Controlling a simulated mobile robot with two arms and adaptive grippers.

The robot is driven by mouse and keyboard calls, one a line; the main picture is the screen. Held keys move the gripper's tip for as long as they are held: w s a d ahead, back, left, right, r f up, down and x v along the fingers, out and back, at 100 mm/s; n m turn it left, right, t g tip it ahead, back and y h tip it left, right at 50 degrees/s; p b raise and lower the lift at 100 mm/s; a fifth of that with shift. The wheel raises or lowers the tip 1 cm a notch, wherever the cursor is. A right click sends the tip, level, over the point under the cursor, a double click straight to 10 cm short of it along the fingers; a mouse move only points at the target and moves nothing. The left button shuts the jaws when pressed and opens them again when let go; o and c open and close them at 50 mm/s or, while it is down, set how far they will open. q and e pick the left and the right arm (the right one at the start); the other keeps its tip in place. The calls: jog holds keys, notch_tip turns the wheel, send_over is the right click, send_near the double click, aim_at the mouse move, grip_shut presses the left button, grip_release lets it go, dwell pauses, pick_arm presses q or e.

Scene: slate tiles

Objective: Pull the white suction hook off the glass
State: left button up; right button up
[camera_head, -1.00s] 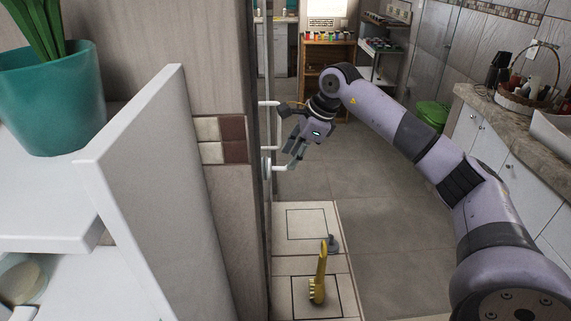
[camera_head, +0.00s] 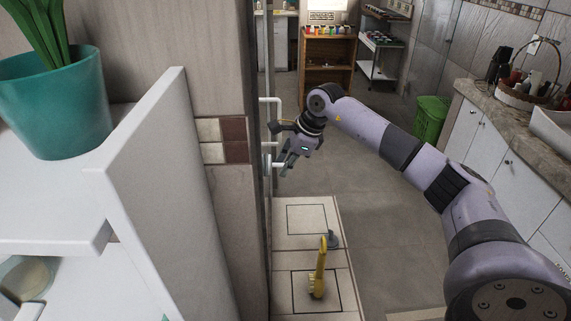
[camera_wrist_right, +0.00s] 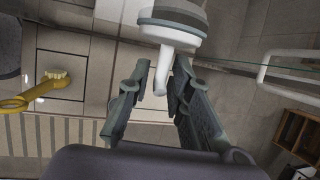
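The white suction hook (camera_wrist_right: 172,22) shows at the top of the right wrist view, with its round base up and its white hook arm pointing down. In the head view, a small part of the hook (camera_head: 267,165) shows at the glass edge, beside the gripper. My right gripper (camera_wrist_right: 160,85) is open. Its two dark fingers are apart, with the hook's arm between them, closer to the right-hand finger; I cannot tell if they touch. In the head view the right gripper (camera_head: 284,168) is beside the glass. The glass panel (camera_wrist_right: 262,67) shows as a thin greenish edge. My left gripper is not in view.
A white bar handle (camera_head: 276,101) is on the glass just above the gripper. A yellow object (camera_head: 318,270) stands on the tiled floor below. A white partition (camera_head: 160,190) with a plant pot (camera_head: 60,105) is at the left. A counter (camera_head: 515,125) runs along the right.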

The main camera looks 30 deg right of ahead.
grip_shut()
dwell(0.9)
